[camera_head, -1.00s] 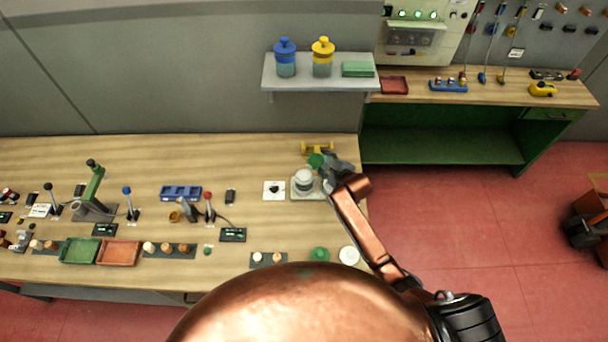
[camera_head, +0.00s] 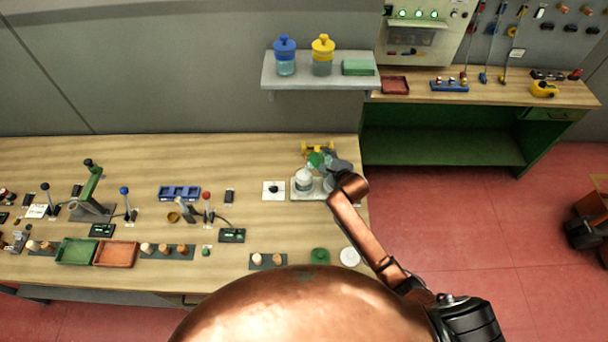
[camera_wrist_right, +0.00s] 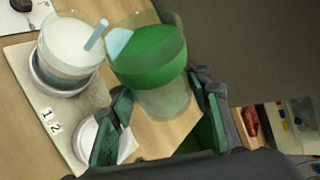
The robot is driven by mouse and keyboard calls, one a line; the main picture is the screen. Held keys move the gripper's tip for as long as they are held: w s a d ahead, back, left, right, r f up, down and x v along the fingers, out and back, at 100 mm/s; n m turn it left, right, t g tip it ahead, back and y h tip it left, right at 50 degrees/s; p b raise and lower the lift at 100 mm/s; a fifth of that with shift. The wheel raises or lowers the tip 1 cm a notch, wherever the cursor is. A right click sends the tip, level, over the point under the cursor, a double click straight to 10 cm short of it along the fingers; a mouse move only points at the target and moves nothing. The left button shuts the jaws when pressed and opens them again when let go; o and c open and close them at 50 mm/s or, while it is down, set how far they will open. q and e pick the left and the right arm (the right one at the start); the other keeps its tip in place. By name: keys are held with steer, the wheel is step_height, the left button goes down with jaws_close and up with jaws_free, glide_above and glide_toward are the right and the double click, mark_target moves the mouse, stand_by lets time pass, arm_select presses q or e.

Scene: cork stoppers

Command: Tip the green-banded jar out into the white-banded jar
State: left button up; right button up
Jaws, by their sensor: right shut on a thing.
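The green-banded jar (camera_wrist_right: 150,60) is clear with a wide green band. My right gripper (camera_wrist_right: 165,108) is shut on it, fingers on both sides. In the head view the jar (camera_head: 316,159) is beside and slightly behind the white-banded jar (camera_head: 303,180), held by the right gripper (camera_head: 328,164). The white-banded jar (camera_wrist_right: 68,55) stands on a pale board (camera_wrist_right: 68,102) marked 1 and 2. The jars' rims look close together in the wrist view; I cannot tell whether they touch. Pale blue strips show at both jars. Their contents are unclear. My left gripper is out of view.
A green lid (camera_head: 320,255) and a white lid (camera_head: 349,257) lie near the bench's front edge. A white card (camera_head: 273,190) is left of the board. A yellow object (camera_head: 318,147) is behind the jars. A shelf (camera_head: 318,83) with blue and yellow jars hangs above.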

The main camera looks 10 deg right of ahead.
mark_target(322, 161)
steer(key=shift+r+b, duration=0.3)
steer(key=shift+b, duration=0.2)
stand_by(0.5)
steer(key=shift+f+n+t+h+b, duration=0.2)
steer(key=shift+n+t+h+b, duration=0.35)
steer(key=shift+b, duration=0.95)
stand_by(0.7)
steer(key=shift+s+a+r+n+h, duration=0.15)
steer(key=shift+a+r+n+h, duration=0.4)
steer(key=shift+n, duration=0.1)
stand_by(1.3)
steer(key=shift+a+r+n+t+h+b, duration=0.25)
steer(key=shift+r+n+t+h+b, duration=0.3)
steer(key=shift+b, duration=0.5)
stand_by(1.3)
